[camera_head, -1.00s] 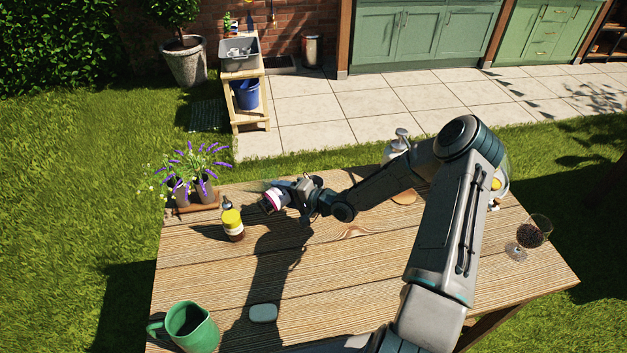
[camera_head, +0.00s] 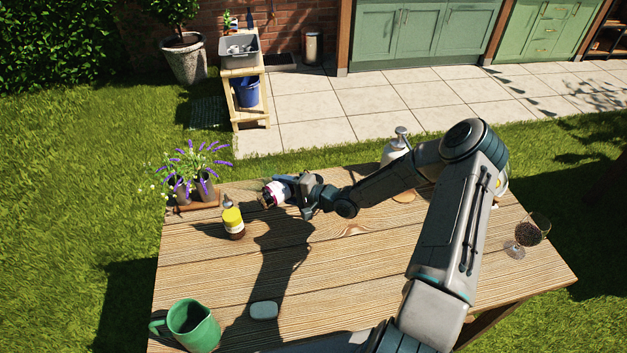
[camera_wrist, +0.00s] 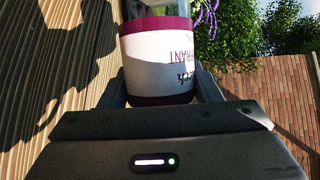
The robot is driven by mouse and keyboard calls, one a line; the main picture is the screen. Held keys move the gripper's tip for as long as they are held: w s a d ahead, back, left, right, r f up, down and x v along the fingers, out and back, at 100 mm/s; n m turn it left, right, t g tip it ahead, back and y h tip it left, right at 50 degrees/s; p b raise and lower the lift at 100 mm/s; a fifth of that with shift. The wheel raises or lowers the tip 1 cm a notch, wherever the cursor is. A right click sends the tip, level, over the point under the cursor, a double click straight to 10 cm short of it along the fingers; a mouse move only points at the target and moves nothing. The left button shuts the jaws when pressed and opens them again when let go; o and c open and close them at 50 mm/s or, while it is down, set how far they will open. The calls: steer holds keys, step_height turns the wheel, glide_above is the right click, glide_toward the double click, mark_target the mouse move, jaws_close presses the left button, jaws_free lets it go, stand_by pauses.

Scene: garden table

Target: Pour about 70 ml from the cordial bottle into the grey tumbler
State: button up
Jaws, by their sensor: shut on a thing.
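The cordial bottle (camera_head: 276,193) has a white label with dark magenta bands. My gripper (camera_head: 290,190) is shut around it and holds it above the far left part of the table, strongly tilted, its free end pointing left. In the wrist view the bottle (camera_wrist: 160,62) stands between the two fingers, with "RRANT" readable on its label and clear glass above; its mouth is out of frame. I cannot make out the grey tumbler in either view; my arm or the bottle may hide it.
A yellow-labelled bottle (camera_head: 233,222) stands just left of my gripper, near a lavender planter (camera_head: 192,205). A green jug (camera_head: 190,325) and a pale oval thing (camera_head: 264,310) are at the front. The middle table (camera_head: 345,270) is clear.

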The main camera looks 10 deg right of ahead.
steer(key=shift+r, duration=0.35)
steer(key=shift+s+a, duration=0.1)
steer(key=shift+a, duration=0.1)
steer(key=shift+s+a, duration=0.2)
steer(key=shift+a, duration=0.1)
steer(key=shift+a+r+m, duration=0.1)
steer(key=shift+m, duration=0.2)
steer(key=shift+r+y, duration=0.25)
steer(key=shift+y, duration=0.15)
stand_by(1.4)
steer(key=f, duration=0.1)
steer(key=f+n+h+b, duration=0.1)
steer(key=f, duration=0.1)
steer(key=shift+s+a+f+n, duration=0.1)
steer(key=shift+s+a+n, duration=0.05)
steer(key=shift+s+n, duration=0.15)
steer(key=shift+f+n+h+b, duration=0.6)
steer(key=shift+f+h+b, duration=0.1)
steer(key=shift+f+h, duration=0.1)
steer(key=shift+r, duration=0.1)
stand_by(1.1)
